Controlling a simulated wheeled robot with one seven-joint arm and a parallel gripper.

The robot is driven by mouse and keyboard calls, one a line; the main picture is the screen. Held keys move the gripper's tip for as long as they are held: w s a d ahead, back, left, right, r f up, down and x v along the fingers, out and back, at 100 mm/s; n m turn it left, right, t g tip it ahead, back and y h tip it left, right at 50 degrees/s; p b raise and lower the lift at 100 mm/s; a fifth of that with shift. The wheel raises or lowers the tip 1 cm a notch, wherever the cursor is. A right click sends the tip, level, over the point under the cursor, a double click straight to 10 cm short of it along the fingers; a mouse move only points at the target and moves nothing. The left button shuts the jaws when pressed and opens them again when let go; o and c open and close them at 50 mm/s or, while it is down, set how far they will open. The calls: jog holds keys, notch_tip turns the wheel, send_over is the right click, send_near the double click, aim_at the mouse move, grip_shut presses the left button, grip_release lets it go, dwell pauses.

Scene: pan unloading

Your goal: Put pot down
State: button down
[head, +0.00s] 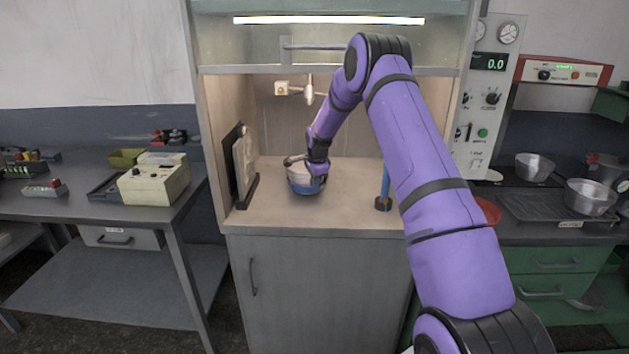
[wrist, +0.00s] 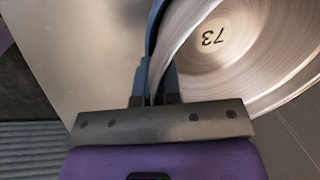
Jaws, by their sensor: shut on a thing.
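The pot (head: 300,187) is in the fume hood in the head view, above or on the pale worktop; I cannot tell if its base touches. My gripper (head: 317,172) is at the pot's right side, reaching down from above. In the wrist view my gripper (wrist: 157,88) is shut on the pot's wall, with the wall between the fingers. The pot's underside is hidden.
The hood worktop (head: 275,215) has free room in front of the pot. A dark-framed panel (head: 243,168) stands at the left and a blue post (head: 384,185) at the right. Metal pots (head: 590,197) stand on the right counter. A beige device (head: 153,184) sits on the left table.

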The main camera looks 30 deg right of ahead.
jog(key=c, duration=1.3)
grip_release()
jog(key=shift+f, duration=0.2)
jog(key=v, duration=0.8)
